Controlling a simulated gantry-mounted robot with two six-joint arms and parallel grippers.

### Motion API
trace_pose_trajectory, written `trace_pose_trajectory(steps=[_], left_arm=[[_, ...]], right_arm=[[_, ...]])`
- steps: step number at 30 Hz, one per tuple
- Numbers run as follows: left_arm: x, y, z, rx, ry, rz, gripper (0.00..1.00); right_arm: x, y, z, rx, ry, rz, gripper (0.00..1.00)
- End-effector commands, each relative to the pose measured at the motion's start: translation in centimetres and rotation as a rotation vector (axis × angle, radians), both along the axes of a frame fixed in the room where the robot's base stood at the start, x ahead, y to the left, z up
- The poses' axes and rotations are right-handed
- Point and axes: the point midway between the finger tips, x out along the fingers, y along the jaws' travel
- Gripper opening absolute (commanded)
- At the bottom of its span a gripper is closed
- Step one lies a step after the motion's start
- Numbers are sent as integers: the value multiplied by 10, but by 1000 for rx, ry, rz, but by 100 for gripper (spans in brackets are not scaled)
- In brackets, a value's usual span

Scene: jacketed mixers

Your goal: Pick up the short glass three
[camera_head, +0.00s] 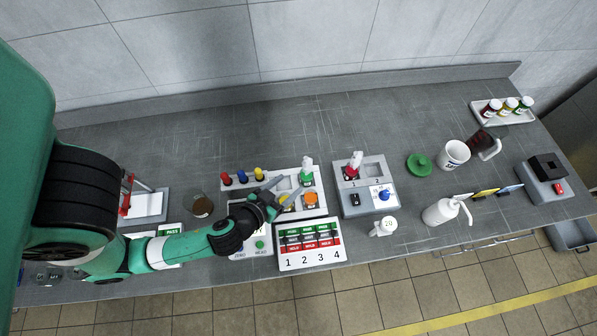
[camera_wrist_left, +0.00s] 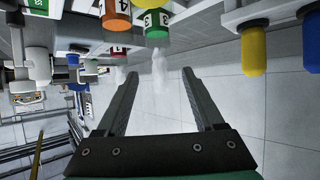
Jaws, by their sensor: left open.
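A small clear glass vessel (camera_head: 307,163) stands on a green base marked 3 (camera_head: 306,178) on a white station (camera_head: 318,211). I take it to be short glass three. In the left wrist view, the faint, translucent vessel (camera_wrist_left: 160,68) shows between the finger lines, against the green base (camera_wrist_left: 156,25). My left gripper (camera_head: 283,190) is open and empty, left of the vessel and apart from it. Its fingers (camera_wrist_left: 159,76) point toward the vessel. My right gripper is not in view.
An orange base marked 4 (camera_head: 310,198) is beside the green one. Red, blue and yellow knobs (camera_head: 242,176) line the station's back left. A second unit (camera_head: 366,197) with another vessel (camera_head: 355,158) stands right. A beaker of brown liquid (camera_head: 202,206) is left. The back counter is clear.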

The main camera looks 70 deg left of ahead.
Motion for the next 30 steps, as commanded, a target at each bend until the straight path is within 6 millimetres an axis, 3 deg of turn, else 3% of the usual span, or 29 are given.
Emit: trace_pose_trajectory(steps=[1, 8, 18, 25, 30], left_arm=[[-8, 0, -17, 1, 21, -1, 70], [-6, 2, -17, 0, 21, 0, 70], [33, 31, -43, 0, 19, 2, 70], [40, 35, -49, -1, 18, -1, 70], [58, 46, -67, 0, 17, 0, 70]], right_arm=[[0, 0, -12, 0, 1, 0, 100], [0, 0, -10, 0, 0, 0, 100], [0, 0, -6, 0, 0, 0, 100], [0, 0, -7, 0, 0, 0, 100], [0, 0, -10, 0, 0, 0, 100]])
